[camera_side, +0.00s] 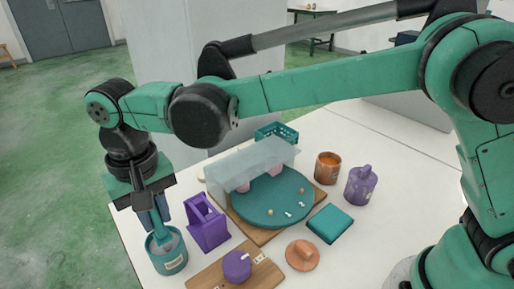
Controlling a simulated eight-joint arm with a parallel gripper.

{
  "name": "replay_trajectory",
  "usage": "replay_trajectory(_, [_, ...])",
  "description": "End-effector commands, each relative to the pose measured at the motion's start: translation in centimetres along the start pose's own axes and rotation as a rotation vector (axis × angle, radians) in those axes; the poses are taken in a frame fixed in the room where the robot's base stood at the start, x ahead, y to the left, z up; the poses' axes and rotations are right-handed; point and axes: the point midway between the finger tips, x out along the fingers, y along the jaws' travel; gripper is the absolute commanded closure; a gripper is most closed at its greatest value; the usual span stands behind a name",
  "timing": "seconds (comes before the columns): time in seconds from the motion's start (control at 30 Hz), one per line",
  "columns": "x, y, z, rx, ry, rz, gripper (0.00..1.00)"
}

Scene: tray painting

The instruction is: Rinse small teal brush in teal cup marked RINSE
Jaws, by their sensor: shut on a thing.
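My gripper (153,216) points down at the left front of the table and is shut on the small teal brush (157,221). Only a short part of the brush shows below the jaws. The teal cup (168,262) stands directly beneath, with a pale label on its front that is too small to read. The brush's lower end reaches down to the cup's mouth, and its tip is hidden from this view.
A purple holder (207,226) stands close right of the cup. A wooden board (207,279) with a purple round piece (237,267) lies in front. A teal turntable (270,208) with a grey cover (247,167) is behind. An orange lid (302,255), teal block (330,222), orange cup (328,168) and purple jar (361,186) stand right.

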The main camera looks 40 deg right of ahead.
Motion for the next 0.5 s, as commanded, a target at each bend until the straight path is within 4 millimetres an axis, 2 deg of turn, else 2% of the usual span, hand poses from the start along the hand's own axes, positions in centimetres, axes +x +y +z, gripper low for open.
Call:
replay_trajectory(0.13, [0.02,-0.05,-0.87,0.001,0.000,0.000,1.00])
replay_trajectory(0.5, [-0.09,-0.06,-0.98,0.000,0.000,0.000,1.00])
